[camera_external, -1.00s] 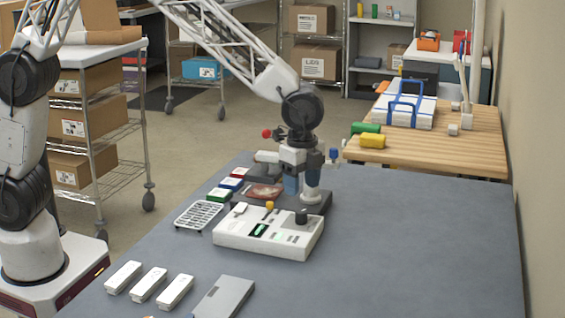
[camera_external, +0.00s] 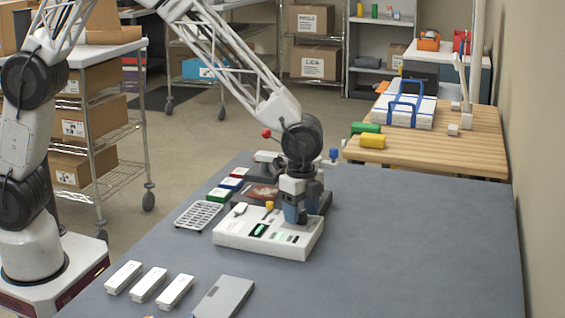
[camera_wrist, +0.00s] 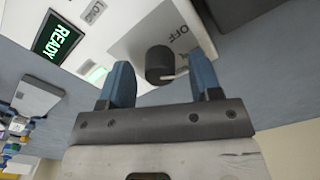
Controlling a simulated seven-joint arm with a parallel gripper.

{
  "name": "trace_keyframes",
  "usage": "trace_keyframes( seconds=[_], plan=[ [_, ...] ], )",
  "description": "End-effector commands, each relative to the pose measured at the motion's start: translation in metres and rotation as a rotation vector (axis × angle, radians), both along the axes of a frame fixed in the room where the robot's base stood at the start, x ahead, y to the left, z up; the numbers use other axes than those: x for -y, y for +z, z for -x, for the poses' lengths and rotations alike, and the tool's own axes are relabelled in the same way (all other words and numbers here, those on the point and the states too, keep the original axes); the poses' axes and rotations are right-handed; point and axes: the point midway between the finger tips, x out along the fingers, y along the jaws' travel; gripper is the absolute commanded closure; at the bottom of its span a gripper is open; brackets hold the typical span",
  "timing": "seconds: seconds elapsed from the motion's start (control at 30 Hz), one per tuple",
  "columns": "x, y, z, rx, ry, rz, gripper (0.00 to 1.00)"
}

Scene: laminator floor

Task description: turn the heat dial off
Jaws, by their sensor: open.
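The heat dial is a dark round knob (camera_wrist: 160,62) on a grey plate of the white control panel (camera_external: 250,240). In the wrist view a pale pointer mark extends from its lower right side, and the word OFF is printed above and to its right. My gripper (camera_wrist: 160,76) is open, with one blue finger on each side of the dial as seen in the wrist view. I cannot tell whether the fingers touch it. In the external view my gripper (camera_external: 297,217) is over the panel's right end and hides the dial.
Three white blocks (camera_external: 149,284) and a grey plate (camera_external: 224,298) lie in front. A slotted tray (camera_external: 199,215) is at left. The table's right side is clear.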

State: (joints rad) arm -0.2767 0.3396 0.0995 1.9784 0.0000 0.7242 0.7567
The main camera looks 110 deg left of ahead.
Motion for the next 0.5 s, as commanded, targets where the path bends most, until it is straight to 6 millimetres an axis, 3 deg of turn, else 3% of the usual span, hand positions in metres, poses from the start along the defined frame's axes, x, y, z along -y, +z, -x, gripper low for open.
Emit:
trace_keyframes(
  seconds=[0.43,0.5],
  plan=[
    [0.0,-0.0071,0.0,0.0,0.0,0.0,0.42],
    [0.0,-0.0071,0.0001,0.0,0.0,0.0,0.53]
  ],
)
